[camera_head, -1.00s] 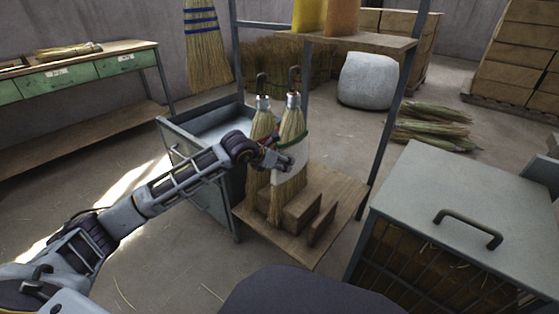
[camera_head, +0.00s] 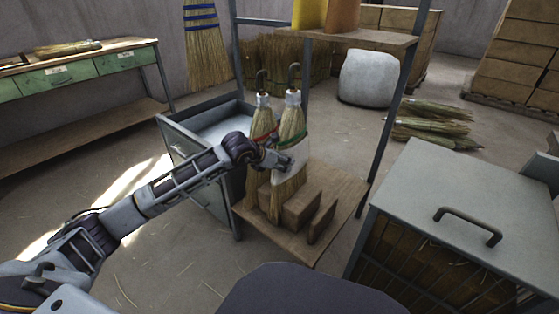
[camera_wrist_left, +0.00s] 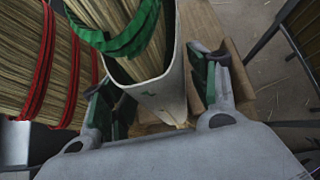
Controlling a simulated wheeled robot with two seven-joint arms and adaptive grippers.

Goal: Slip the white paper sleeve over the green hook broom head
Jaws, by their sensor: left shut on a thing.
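My right gripper is out of view.
Wooden blocks (camera_head: 302,205) stand on the rack's lower shelf (camera_head: 343,190). A grey metal bin (camera_head: 182,130) is left of the rack. A grey-topped cage (camera_head: 440,190) stands at the right.

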